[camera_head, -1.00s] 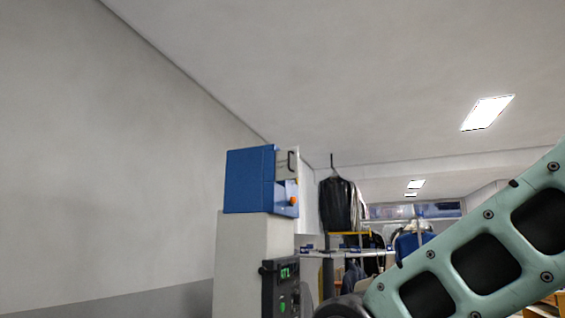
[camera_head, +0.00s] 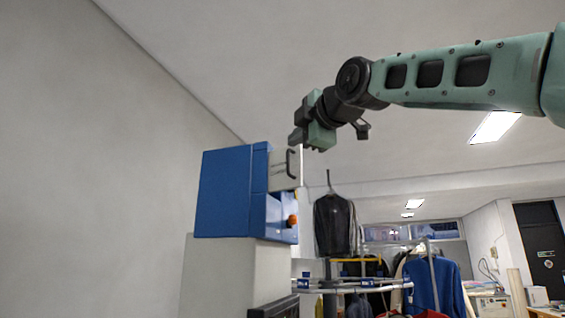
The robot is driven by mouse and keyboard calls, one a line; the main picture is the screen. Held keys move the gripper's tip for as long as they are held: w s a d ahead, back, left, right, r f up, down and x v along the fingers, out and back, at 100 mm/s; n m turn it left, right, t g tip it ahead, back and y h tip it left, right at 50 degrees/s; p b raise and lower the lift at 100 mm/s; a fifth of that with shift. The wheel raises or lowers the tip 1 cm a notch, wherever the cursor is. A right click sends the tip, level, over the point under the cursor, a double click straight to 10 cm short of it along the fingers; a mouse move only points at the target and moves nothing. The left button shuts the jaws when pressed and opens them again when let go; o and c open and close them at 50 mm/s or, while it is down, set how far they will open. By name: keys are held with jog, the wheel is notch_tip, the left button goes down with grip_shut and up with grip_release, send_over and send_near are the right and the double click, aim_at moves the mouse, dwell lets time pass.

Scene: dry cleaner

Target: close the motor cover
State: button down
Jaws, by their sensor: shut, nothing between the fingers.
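The motor cover (camera_head: 282,177) is a pale grey panel with a black handle (camera_head: 289,163), at the upper right of a blue housing (camera_head: 223,193). It stands raised, leaving the lower front of the housing open. An orange part (camera_head: 291,221) shows in that opening. My gripper (camera_head: 306,139) is shut and empty, above and slightly right of the handle, with no contact visible. My arm reaches in from the right and partly hides the gripper's shape.
The housing sits on a pale grey column (camera_head: 232,272). A round rail (camera_head: 352,286) and hanging clothes, including a dark jacket (camera_head: 336,225) and a blue garment (camera_head: 436,283), are behind to the right. The left wall is bare.

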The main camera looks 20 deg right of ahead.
aim_at(288, 157)
jog(key=shift+w+d+p, duration=0.25)
jog(key=shift+w+p, duration=0.85)
jog(key=shift+w, duration=0.8)
jog(key=shift+w+d+p, duration=0.3)
jog(key=shift+w+p, duration=0.75)
jog(key=shift+w, duration=0.8)
jog(key=shift+w+d+p, duration=0.25)
jog(key=shift+w+p, duration=0.85)
jog(key=shift+w, duration=0.8)
jog(key=shift+d, duration=0.1)
